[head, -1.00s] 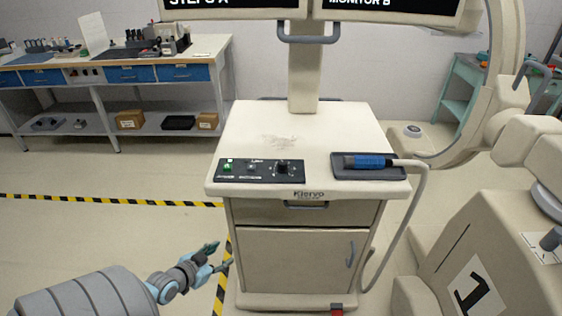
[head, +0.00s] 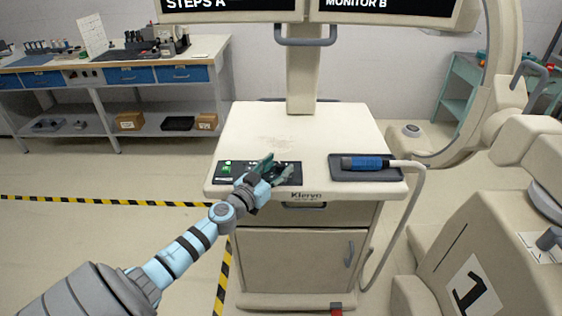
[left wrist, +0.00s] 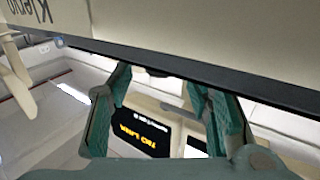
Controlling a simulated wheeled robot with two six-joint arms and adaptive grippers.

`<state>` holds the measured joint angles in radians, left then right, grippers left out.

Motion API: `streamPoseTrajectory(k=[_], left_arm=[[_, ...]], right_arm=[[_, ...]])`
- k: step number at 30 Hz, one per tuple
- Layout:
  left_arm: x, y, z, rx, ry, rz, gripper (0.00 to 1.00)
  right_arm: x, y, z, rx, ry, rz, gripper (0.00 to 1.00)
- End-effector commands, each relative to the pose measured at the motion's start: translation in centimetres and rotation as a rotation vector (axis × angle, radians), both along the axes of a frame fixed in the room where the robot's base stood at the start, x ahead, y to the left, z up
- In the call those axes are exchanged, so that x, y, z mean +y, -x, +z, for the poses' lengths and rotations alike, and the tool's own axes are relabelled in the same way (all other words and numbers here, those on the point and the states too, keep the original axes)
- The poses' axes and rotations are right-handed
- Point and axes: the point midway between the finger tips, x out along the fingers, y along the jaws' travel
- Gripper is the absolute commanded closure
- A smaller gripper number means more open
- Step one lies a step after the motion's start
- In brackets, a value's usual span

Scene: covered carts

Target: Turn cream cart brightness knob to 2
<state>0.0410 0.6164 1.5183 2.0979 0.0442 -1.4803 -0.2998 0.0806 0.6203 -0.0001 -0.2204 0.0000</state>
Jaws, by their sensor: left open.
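The cream cart (head: 270,130) stands in the middle of the head view. Its black control panel (head: 225,178) lies along the front left of the top, with a lit green button (head: 227,168) at its left end. My left gripper (head: 276,166) is open at the panel's right half, where it covers the knob, so the knob's setting cannot be read. In the left wrist view the two fingers (left wrist: 158,82) stand apart below the cart's cream front (left wrist: 190,30) and a dark edge. Contact with the knob cannot be told. My right gripper is not in view.
A blue-handled probe (head: 367,162) lies in a dark tray (head: 390,176) on the cart's right, its cable hanging down the side. Monitors (head: 228,6) stand above. A large cream machine (head: 480,240) stands at right. The floor at left is clear.

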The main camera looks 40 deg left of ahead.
Motion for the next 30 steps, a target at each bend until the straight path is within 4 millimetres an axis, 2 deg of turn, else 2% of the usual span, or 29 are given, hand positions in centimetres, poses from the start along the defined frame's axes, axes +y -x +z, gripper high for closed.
streamPoseTrajectory(k=[3,6,14,22,23,30], left_arm=[[0.2,-1.5,0.0,0.000,0.000,0.002,0.54],[0.2,-2.0,-0.1,0.001,0.000,0.000,0.54],[0.2,-2.2,-0.1,0.001,-0.001,0.000,0.54],[0.2,-2.1,-0.1,0.002,-0.002,0.000,0.97],[0.2,-2.1,-0.1,0.002,-0.002,0.000,1.00],[0.1,-2.1,-0.1,0.003,-0.001,0.014,1.00]], right_arm=[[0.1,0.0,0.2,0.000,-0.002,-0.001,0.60],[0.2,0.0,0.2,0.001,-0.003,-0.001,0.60],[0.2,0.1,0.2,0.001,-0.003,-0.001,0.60],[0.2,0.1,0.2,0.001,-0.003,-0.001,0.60],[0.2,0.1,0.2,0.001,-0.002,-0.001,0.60],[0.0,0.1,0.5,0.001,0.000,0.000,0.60]])
